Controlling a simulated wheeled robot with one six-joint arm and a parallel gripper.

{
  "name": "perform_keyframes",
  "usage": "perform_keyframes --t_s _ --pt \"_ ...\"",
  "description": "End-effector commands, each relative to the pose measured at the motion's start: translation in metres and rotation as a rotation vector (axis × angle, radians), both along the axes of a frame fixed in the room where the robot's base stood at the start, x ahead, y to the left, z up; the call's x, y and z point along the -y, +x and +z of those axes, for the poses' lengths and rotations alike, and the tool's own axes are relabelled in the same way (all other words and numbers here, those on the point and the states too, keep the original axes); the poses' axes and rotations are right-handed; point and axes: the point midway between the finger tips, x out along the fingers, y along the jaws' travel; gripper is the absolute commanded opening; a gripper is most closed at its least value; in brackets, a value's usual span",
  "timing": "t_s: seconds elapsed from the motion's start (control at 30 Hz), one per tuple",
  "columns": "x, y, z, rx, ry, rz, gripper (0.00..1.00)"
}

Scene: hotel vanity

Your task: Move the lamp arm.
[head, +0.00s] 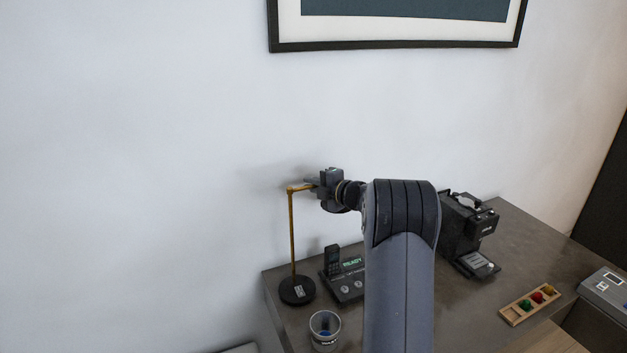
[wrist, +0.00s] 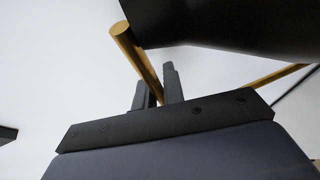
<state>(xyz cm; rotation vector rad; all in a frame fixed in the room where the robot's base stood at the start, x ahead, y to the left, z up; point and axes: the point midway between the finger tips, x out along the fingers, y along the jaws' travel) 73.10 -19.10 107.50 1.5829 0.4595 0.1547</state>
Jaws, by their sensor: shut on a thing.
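The lamp stands at the left end of the counter, with a round black base (head: 297,290) and an upright brass pole (head: 291,235). Its brass lamp arm (head: 299,188) runs from the pole's top to the right, toward my gripper (head: 314,184). In the wrist view the lamp arm (wrist: 138,62) passes between the two dark fingers of my gripper (wrist: 159,92), which is shut on it. A large black part (wrist: 225,22), perhaps the lamp's shade, fills the top of the wrist view. My gripper hides the far end of the lamp arm in the head view.
On the counter (head: 400,318) are a black phone (head: 345,275), a cup (head: 324,328), a black coffee machine (head: 468,230) and a wooden tray (head: 518,312) with colored pieces. A grey device (head: 604,290) is at the far right. A framed picture (head: 395,45) hangs above.

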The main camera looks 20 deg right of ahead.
Motion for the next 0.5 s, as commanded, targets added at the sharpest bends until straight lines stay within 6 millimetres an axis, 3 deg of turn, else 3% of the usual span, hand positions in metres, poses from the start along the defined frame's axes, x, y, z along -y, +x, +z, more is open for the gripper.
perform_keyframes --t_s 0.47,0.5 --pt "-0.0008 0.0015 0.0012 0.003 -0.001 0.015 0.0" --pt "-0.0008 0.0015 0.0012 0.003 -0.001 0.015 0.11"
